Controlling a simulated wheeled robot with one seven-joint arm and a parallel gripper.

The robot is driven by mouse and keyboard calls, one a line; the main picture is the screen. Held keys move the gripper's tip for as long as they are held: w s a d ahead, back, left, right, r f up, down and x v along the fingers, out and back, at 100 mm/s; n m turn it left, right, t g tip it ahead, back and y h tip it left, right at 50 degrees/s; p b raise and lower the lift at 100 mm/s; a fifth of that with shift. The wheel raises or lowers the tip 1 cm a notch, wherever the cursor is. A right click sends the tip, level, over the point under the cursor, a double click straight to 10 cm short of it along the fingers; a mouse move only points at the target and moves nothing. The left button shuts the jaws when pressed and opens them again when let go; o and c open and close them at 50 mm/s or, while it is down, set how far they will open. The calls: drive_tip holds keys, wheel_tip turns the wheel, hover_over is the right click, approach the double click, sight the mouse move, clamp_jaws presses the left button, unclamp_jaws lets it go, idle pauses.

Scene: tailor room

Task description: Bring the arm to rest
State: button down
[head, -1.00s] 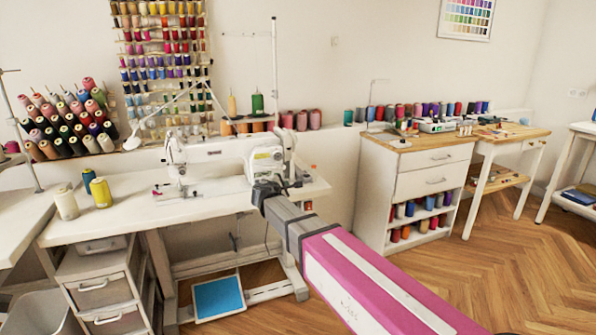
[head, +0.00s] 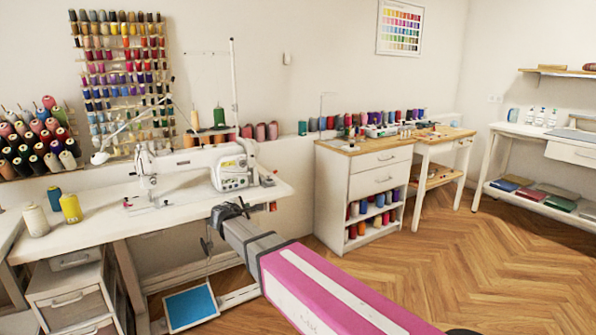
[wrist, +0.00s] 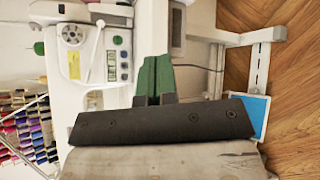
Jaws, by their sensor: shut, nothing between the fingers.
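My pink and grey arm reaches from the lower right of the head view toward the sewing table. My gripper (head: 230,211) is at its far end, in front of the table's right part, and its fingers are too small there to make out. In the wrist view my gripper (wrist: 153,78) shows two green fingers side by side, shut with nothing between them. The white sewing machine (head: 195,168) stands on the table (head: 100,222) beyond the gripper. It also shows at the left of the wrist view (wrist: 85,55).
A white drawer cabinet (head: 375,187) with a wooden top stands right of the arm. A wooden-topped desk (head: 445,140) is beside it. A blue pedal (head: 190,307) is under the sewing table. The wooden floor (head: 470,260) at the right is clear.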

drive_tip(key=s+d+f+m+g, duration=0.2)
drive_tip(key=d+f+m+g, duration=0.15)
drive_tip(key=d, duration=0.45)
drive_tip(key=s+d+f+m+g+h, duration=0.1)
drive_tip(key=s+d+f+m+g, duration=0.15)
drive_tip(key=d+f, duration=0.45)
drive_tip(key=s+d+f+m+g, duration=0.2)
drive_tip(key=d+f+m, duration=0.15)
drive_tip(key=d, duration=0.65)
drive_tip(key=s+d+f+m+g+y, duration=0.2)
drive_tip(key=s+d+f+m+g, duration=0.1)
drive_tip(key=s+d+m, duration=0.2)
drive_tip(key=s+d+f+m+g+y, duration=0.3)
drive_tip(key=s+d+m, duration=0.3)
drive_tip(key=s+d, duration=0.3)
drive_tip(key=shift+s+d+f, duration=0.35)
drive_tip(key=shift+s+f, duration=0.35)
drive_tip(key=shift+s, duration=0.15)
